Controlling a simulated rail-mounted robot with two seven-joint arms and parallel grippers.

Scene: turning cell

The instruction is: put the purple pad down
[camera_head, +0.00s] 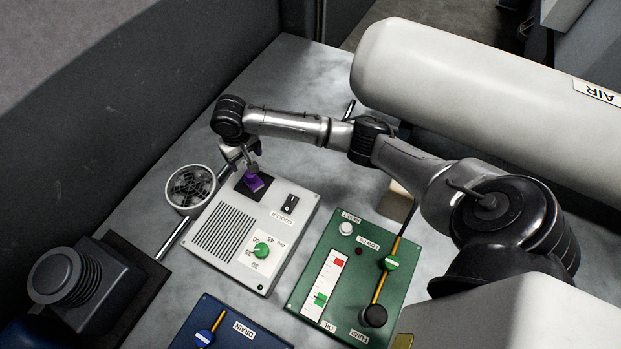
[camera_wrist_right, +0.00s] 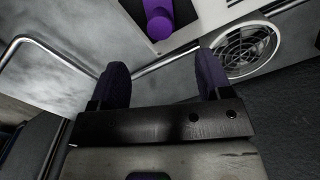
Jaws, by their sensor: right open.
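The purple pad (camera_head: 254,183) sits on a black square (camera_head: 247,194) at the far end of the light grey coolant box. In the right wrist view the purple pad (camera_wrist_right: 158,22) shows a round stub and is partly cut off by the top edge. My right gripper (camera_head: 243,157) is just above and behind it. In the wrist view my right gripper (camera_wrist_right: 162,70) has its two dark fingers spread, with nothing between them and the pad beyond their tips. My left gripper is in neither view.
The coolant box (camera_head: 282,235) carries a switch and a green dial. A round fan (camera_head: 191,187) stands beside its far left corner. A green oil panel (camera_head: 355,275), a blue drain panel (camera_head: 226,329) and a large white air tank (camera_head: 470,95) stand nearby.

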